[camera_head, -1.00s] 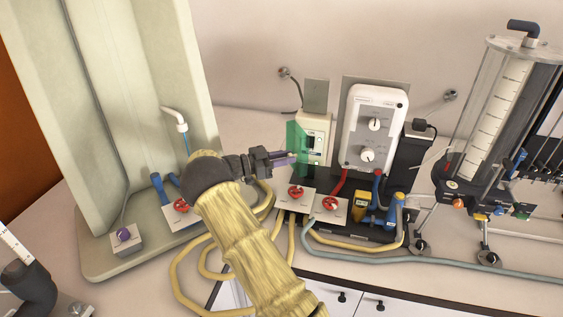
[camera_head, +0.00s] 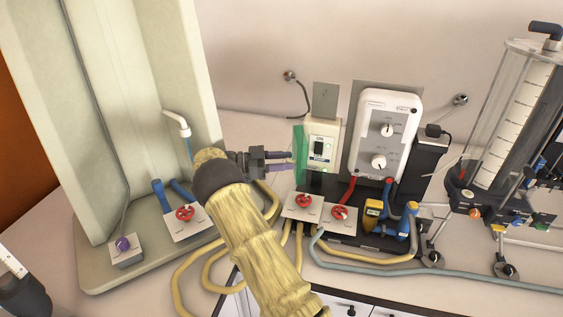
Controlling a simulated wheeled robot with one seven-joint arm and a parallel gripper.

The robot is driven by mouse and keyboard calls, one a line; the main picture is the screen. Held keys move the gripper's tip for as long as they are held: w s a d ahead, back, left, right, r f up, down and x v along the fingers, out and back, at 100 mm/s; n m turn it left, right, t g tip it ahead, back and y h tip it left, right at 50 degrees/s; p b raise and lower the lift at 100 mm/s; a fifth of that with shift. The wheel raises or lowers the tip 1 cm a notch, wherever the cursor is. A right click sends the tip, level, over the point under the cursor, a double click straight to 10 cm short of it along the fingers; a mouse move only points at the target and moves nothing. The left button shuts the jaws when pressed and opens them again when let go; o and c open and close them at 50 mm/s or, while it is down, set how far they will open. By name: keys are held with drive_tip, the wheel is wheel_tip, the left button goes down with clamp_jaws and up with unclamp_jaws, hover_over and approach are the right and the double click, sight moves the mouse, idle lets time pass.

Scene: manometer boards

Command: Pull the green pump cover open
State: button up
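The green pump cover (camera_head: 300,154) is a thin translucent panel at the left edge of a pale pump switch box (camera_head: 322,146). It stands swung out to the left, and the box's front with its dark switch (camera_head: 319,148) is uncovered. My gripper (camera_head: 286,161) is just left of the cover, pointing right. Its two purple-grey fingers are apart with a narrow gap, and nothing shows between them. The fingertips are very close to the cover's left side; I cannot tell whether they touch it.
A white control unit (camera_head: 385,135) with two knobs stands right of the box. Red valves (camera_head: 304,201) and yellow hoses (camera_head: 300,240) lie below. A tall pale board (camera_head: 150,90) rises at left. A clear graduated cylinder (camera_head: 515,110) stands at right.

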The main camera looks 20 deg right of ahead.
drive_tip(key=shift+a+f, duration=0.1)
drive_tip(key=shift+a, duration=0.05)
drive_tip(key=b+v, duration=0.3)
drive_tip(key=v, duration=0.8)
drive_tip(key=shift+a, duration=0.4)
